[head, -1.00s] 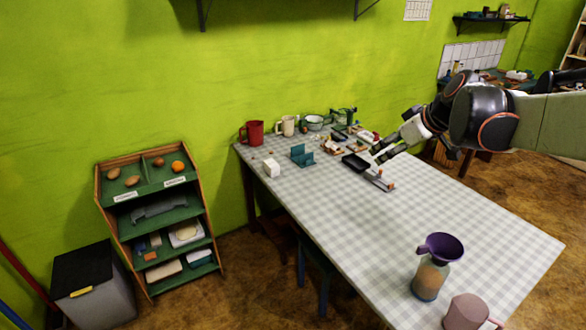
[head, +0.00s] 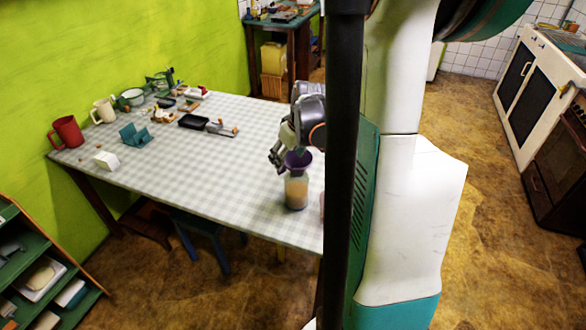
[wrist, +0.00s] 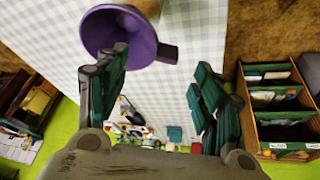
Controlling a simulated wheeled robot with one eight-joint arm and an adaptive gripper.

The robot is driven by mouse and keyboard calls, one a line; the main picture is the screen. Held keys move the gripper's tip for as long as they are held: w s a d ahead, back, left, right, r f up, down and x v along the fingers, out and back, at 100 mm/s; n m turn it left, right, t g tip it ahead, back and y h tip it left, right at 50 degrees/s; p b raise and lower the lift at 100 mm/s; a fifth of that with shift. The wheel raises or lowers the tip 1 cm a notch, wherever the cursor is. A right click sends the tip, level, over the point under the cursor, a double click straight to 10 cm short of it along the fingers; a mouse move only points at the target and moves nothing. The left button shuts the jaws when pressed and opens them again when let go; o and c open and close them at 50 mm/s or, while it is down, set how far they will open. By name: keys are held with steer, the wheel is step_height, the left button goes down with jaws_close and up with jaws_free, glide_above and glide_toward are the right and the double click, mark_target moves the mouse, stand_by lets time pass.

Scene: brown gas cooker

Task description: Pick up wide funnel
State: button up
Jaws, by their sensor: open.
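The wide funnel (head: 297,160) is purple and sits in the mouth of a glass jar (head: 296,192) with tan contents, near the table's front edge. In the wrist view the funnel (wrist: 124,34) shows its round bowl at the upper left and a short handle tab pointing right. My gripper (head: 279,155) is open and close beside the funnel in the head view. In the wrist view my gripper (wrist: 162,62) has its fingers spread, with the handle tab between them in the picture. The left finger overlaps the bowl's rim; I cannot tell whether they touch.
The checked table (head: 190,175) is clear in its middle. A red mug (head: 67,133), a teal holder (head: 134,135), a white block (head: 106,160) and a black tray (head: 193,121) stand farther off. A pink item (head: 321,204) beside the jar is mostly hidden by my body.

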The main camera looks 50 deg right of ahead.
mark_target(284, 165)
steer(key=shift+b+x, duration=1.2)
steer(key=shift+x, duration=2.35)
steer(key=shift+s+a, duration=0.1)
steer(key=shift+s, duration=0.15)
steer(key=c, duration=0.9)
